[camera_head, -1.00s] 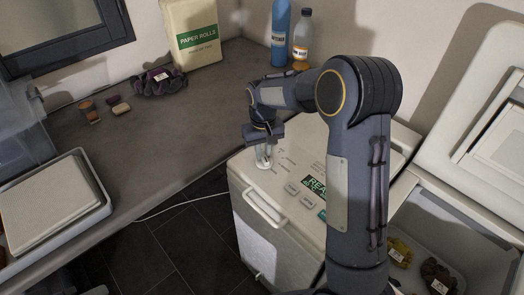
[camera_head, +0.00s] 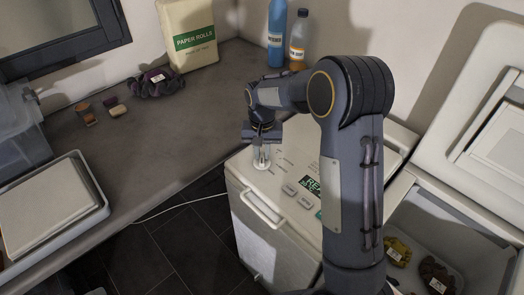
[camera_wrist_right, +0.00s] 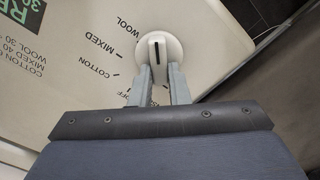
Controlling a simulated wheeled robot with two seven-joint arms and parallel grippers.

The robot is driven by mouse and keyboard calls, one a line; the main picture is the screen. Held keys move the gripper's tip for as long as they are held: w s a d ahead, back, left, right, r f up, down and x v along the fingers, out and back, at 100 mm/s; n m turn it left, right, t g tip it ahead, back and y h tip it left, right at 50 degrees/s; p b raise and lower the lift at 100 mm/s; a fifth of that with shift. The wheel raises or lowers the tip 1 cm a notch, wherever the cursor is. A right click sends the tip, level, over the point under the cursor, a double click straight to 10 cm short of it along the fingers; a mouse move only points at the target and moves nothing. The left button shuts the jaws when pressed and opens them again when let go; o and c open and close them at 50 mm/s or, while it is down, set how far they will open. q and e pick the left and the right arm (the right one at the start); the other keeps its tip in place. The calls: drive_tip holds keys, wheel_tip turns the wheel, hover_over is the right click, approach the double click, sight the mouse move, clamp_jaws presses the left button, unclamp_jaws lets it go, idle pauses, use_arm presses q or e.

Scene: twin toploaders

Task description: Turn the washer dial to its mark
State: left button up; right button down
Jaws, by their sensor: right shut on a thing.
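The washer (camera_head: 310,170) is a white top-loader with a printed top panel. Its dial (camera_wrist_right: 172,48) is a round white knob with a raised bar and a dark line on it. My right gripper (camera_wrist_right: 158,74) is shut on the dial's bar, one finger on each side. In the head view my right gripper (camera_head: 262,158) reaches down onto the dial from above. The labels WOOL, MIXED, COTTON and OFF surround the dial's left side in the wrist view; OFF is partly hidden by a finger. I cannot tell which mark the dial points at. My left gripper is not in view.
An open machine (camera_head: 480,225) with clothes inside stands at the right. The counter (camera_head: 150,150) holds a paper-rolls pack (camera_head: 190,35), two bottles, a dark cloth bundle (camera_head: 155,82) and small blocks. Buttons and a handle (camera_head: 262,206) lie near the dial.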

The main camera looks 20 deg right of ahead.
sight(262, 154)
drive_tip(key=c, duration=1.4)
unclamp_jaws()
drive_tip(key=shift+r, duration=3.95)
